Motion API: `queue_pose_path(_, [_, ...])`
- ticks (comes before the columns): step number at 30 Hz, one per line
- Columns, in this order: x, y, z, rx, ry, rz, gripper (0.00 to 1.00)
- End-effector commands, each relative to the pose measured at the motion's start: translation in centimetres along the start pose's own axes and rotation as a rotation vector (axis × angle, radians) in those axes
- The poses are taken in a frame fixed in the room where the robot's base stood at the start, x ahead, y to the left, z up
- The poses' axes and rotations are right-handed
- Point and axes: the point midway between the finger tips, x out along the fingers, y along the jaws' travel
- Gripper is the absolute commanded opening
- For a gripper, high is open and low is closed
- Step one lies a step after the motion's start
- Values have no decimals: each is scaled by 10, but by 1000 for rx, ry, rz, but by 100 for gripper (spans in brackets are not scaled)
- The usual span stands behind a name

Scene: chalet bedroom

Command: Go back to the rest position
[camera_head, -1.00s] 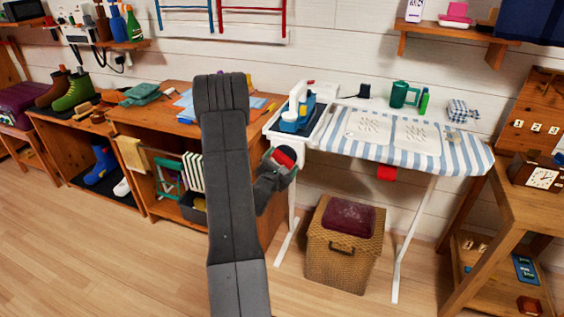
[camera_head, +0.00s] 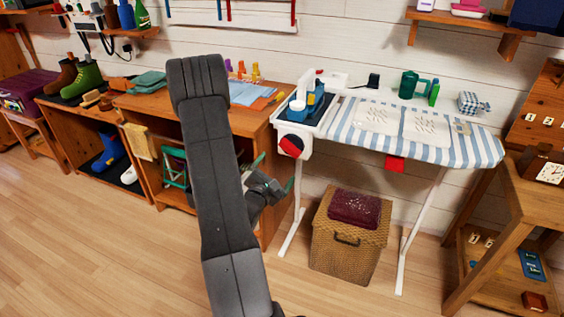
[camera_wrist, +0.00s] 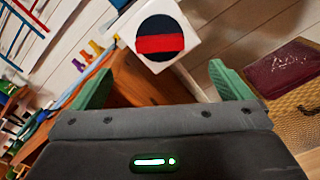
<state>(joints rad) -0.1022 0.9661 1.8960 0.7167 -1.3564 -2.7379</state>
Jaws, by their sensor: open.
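My gripper (camera_head: 274,174) hangs past the end of my dark grey arm, in front of the wooden bench's right end. In the wrist view its two green fingers stand wide apart with nothing between them, so my gripper (camera_wrist: 163,84) is open. A white box with a round dark-and-red face (camera_wrist: 160,40) lies beyond the fingertips. It also shows in the head view as a white box (camera_head: 293,146) under the left end of the ironing board, apart from the gripper. My arm hides part of the bench.
The ironing board (camera_head: 450,146) with a striped cover stands to the right, its white legs over a wicker basket (camera_head: 346,250). The wooden bench (camera_head: 130,104) runs along the wall at the left. A wooden stand (camera_head: 500,215) is at far right. The front floor is clear.

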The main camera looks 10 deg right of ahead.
Motion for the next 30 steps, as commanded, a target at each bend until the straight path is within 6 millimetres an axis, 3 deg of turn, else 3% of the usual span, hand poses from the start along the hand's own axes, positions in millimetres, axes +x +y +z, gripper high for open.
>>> queue_pose_path(6, [-20,0,0,0,1,1,98])
queue_pose_path(18, [-20,0,0,1,0,0,98])
queue_pose_path(23, [-5,0,0,3,-2,-2,98])
queue_pose_path(30, [40,0,1,3,-4,-2,98])
